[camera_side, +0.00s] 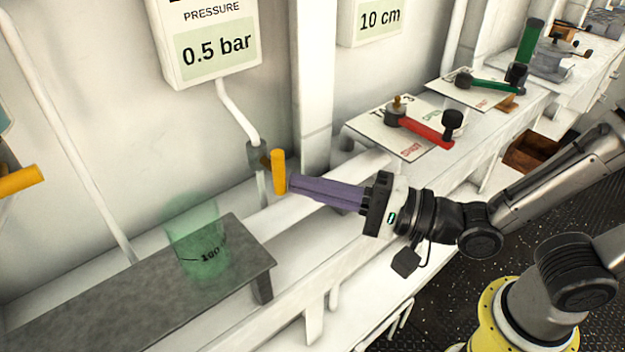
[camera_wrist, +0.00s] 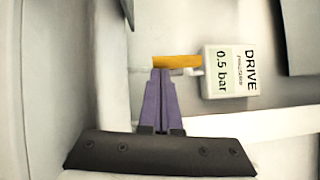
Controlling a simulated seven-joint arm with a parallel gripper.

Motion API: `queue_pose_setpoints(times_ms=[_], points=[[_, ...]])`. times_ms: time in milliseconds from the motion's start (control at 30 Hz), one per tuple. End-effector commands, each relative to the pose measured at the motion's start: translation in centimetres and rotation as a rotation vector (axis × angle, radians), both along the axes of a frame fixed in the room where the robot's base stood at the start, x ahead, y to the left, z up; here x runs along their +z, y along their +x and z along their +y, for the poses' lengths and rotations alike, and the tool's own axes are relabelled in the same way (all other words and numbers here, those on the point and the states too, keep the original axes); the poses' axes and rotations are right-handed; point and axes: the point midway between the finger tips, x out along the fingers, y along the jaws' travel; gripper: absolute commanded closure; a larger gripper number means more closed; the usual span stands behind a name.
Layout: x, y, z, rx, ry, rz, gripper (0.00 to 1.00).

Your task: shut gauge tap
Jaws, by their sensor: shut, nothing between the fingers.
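The gauge tap (camera_side: 278,171) has a yellow-orange handle that stands upright on a brass fitting, below the pressure gauge (camera_side: 214,52) reading 0.5 bar. A white pipe joins the tap to the gauge. My gripper (camera_side: 291,187) is shut and empty, its purple fingers pointing left with the tips right beside the handle. Whether they touch it I cannot tell. In the wrist view the tap handle (camera_wrist: 177,62) lies just past the tips of my gripper (camera_wrist: 161,72), with the gauge (camera_wrist: 230,71) to its right.
A green translucent beaker (camera_side: 198,240) stands on a grey shelf (camera_side: 120,290) at lower left. Another yellow handle (camera_side: 20,180) is at the far left. A red lever (camera_side: 425,132) and a green lever (camera_side: 497,87) sit on plates to the right. A white post (camera_side: 313,80) rises behind my gripper.

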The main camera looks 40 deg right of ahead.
Motion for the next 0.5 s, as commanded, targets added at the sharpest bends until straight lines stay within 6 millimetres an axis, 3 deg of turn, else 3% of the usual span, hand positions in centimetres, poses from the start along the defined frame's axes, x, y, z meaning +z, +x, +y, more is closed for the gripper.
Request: queue_pose_setpoints(times_ms=[500], points=[[-0.77, -0.05, 0.77, 0.003, 0.218, 0.001, 1.0]])
